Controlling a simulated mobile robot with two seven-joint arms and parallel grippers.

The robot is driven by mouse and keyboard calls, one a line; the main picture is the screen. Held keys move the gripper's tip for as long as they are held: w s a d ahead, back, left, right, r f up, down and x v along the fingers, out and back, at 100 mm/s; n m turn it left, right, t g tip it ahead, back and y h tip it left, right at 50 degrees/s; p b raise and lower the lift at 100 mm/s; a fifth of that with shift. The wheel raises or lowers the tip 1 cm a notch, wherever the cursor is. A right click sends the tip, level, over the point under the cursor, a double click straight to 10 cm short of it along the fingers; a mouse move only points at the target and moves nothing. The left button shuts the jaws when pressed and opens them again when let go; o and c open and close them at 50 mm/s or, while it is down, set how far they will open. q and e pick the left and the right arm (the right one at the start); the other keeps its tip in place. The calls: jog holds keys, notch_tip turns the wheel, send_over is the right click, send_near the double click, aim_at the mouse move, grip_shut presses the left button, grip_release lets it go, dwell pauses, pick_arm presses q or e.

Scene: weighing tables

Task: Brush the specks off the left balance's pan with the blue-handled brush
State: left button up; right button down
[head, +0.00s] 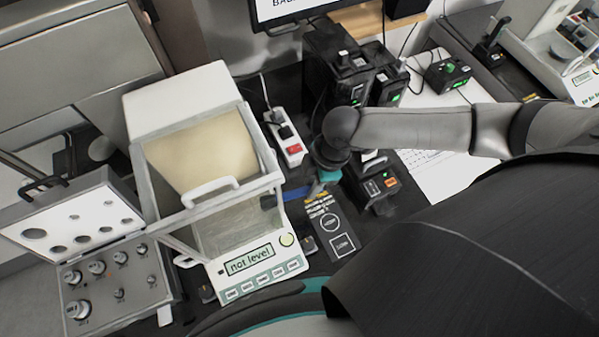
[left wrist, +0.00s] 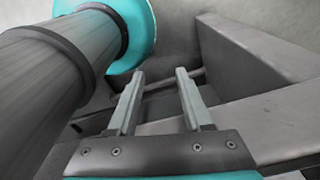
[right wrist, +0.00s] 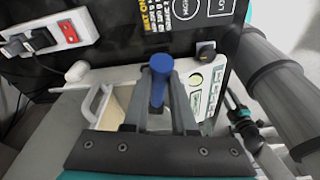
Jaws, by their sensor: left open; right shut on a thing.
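The left balance (head: 262,262) has a glass-walled weighing chamber and a display reading "not level". Its pan is not clear behind the glass, and I cannot make out any specks. The balance also shows beyond my right fingers in the right wrist view (right wrist: 196,103). My right gripper (head: 292,193) is just right of the chamber, shut on the blue-handled brush (right wrist: 160,75). The blue handle stands up between the fingers; the bristles are hidden. My left gripper (left wrist: 160,75) is open and empty in the left wrist view; I cannot make it out in the head view.
An open weight case (head: 112,280) stands left of the balance. A power strip (head: 288,140), black devices (head: 345,65) and a labelled black mat (head: 330,225) lie right of it. A second balance (head: 560,55) stands at the far right, beyond paper sheets (head: 440,170).

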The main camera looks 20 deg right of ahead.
pick_arm(q)
jog(key=shift+r+p, duration=0.4)
jog(key=shift+r, duration=0.1)
pick_arm(e)
jog(key=s+d, duration=0.1)
jog(key=d, duration=0.5)
jog(key=shift+s, duration=0.15)
jog(key=shift+d, duration=0.1)
pick_arm(q)
jog(key=shift+s, duration=0.1)
pick_arm(e)
jog(key=shift+s, duration=0.1)
